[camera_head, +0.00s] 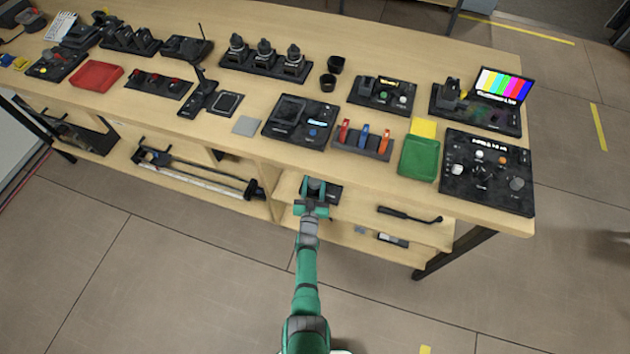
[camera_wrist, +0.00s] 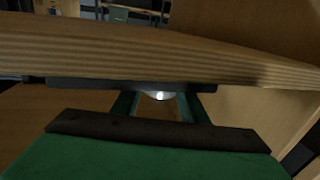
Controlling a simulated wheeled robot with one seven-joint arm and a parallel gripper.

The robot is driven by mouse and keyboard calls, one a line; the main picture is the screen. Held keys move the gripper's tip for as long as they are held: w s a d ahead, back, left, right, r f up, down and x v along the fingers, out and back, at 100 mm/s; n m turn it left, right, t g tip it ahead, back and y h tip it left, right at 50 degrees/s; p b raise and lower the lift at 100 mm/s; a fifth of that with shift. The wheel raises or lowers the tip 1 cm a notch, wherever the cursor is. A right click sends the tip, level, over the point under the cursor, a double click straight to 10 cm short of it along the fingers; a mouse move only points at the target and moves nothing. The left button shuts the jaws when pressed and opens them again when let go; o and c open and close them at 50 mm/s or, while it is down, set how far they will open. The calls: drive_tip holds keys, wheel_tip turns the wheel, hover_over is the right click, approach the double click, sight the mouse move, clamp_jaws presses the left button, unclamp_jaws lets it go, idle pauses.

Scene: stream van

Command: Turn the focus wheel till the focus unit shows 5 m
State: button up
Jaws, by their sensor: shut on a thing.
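My gripper (camera_head: 314,187) reaches in at the front of the bench, just below the top's front edge, over the lower shelf. A dark flat unit (camera_head: 334,194) shows behind and to the right of it; it may be the focus unit, but I cannot read any distance on it. In the wrist view, the green fingers of my gripper (camera_wrist: 160,102) are closed on a small rounded, shiny grey thing (camera_wrist: 159,95), probably the focus wheel. Most of it is hidden by a dark bar and the fingers.
The wooden bench top (camera_head: 235,152) overhangs close to my gripper. On it stand a dark control panel (camera_head: 488,172), a green tray (camera_head: 418,158) and a colour-bar monitor (camera_head: 503,84). A dark-handled tool (camera_head: 408,214) lies on the lower shelf (camera_head: 375,232) to the right.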

drive_tip(key=shift+m+g+h, duration=0.5)
drive_tip(key=shift+m+h, duration=0.8)
drive_tip(key=shift+h, duration=0.7)
drive_tip(key=shift+m+g+h, duration=0.7)
drive_tip(key=shift+m+h, duration=0.4)
drive_tip(key=shift+h, duration=0.5)
drive_tip(key=shift+s+m+g+h, duration=0.1)
drive_tip(key=shift+m+g+h, duration=0.4)
drive_tip(key=shift+h, duration=0.3)
